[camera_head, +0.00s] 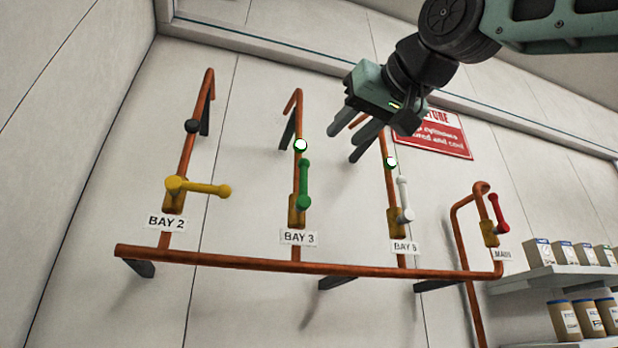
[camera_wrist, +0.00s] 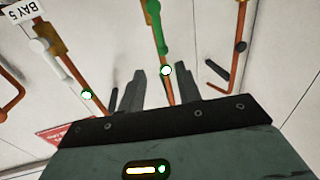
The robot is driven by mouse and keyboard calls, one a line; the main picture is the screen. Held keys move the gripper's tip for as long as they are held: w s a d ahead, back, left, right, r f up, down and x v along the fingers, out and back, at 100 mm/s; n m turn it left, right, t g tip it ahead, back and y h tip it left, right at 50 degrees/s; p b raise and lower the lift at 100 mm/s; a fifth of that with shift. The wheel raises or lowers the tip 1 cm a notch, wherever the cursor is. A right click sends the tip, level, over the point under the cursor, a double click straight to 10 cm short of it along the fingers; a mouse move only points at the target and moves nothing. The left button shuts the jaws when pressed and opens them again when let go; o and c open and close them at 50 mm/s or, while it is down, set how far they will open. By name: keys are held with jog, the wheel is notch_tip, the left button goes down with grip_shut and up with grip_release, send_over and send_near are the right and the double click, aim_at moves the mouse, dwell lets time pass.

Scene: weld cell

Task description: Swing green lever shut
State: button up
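The green lever (camera_head: 304,184) is on the BAY 3 pipe in the head view and lies in line with the pipe, upright along it. It also shows in the wrist view (camera_wrist: 156,28) at the top, beyond my fingertips. A brass valve body (camera_head: 296,209) sits behind its lower end, above the BAY 3 label (camera_head: 299,237). My gripper (camera_head: 366,145) is up and to the right of the green lever, apart from it. In the wrist view my gripper (camera_wrist: 158,78) has its two fingers spread with a gap between them and nothing held.
A yellow lever (camera_head: 203,188) on BAY 2 stands crosswise. A white lever (camera_head: 404,198) and a red lever (camera_head: 500,212) are to the right. A copper pipe (camera_head: 230,260) runs along below. Shelves (camera_head: 555,279) with boxes and jars stand at the right.

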aim_at(306, 172)
jog(key=p+x, duration=0.6)
jog(key=x, duration=0.8)
jog(key=shift+w+a+r, duration=0.1)
jog(key=shift+w+a, duration=0.1)
jog(key=shift+w, duration=0.05)
jog(key=shift+w+a+p, duration=0.3)
jog(key=shift+w+p, duration=0.15)
jog(key=shift+w, duration=0.1)
grip_shut()
